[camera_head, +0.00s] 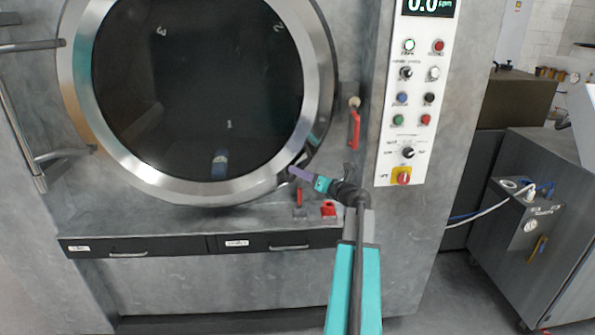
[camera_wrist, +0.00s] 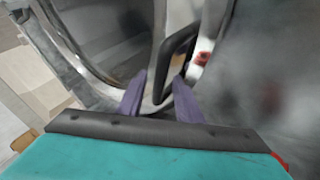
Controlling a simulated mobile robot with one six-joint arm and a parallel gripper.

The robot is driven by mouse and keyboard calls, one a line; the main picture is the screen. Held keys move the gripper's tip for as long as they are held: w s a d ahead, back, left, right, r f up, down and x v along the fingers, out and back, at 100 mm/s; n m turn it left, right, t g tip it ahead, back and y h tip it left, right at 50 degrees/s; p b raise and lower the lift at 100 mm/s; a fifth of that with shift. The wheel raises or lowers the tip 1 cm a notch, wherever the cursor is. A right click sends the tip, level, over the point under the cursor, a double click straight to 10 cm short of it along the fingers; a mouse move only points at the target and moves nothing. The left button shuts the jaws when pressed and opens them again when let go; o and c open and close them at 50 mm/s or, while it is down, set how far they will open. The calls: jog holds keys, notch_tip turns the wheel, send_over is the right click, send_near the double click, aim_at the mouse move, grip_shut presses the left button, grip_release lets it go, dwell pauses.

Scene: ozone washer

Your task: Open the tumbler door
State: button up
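The tumbler door (camera_head: 150,187) is a large round dark glass with a broad steel rim, closed against the grey machine front. My gripper (camera_head: 297,174) is at the lower right of the rim in the head view. In the wrist view my gripper (camera_wrist: 158,80) has two purple fingers spread apart. A dark, bent door handle (camera_wrist: 181,42) with a steel edge runs down between them. The fingers stand on either side of its lower end. I cannot tell whether they touch it. In the head view the handle is small and hard to make out beside the fingers.
A control panel (camera_head: 408,120) with coloured buttons and knobs stands to the right of the door. A red lever (camera_head: 354,130) hangs between them. Drawers (camera_head: 185,247) run below. Steel bars (camera_head: 22,135) are at the left. A grey cabinet (camera_head: 530,215) stands at the right.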

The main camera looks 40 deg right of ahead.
jog(key=shift+w, duration=0.55)
grip_shut()
jog(key=shift+a, duration=0.2)
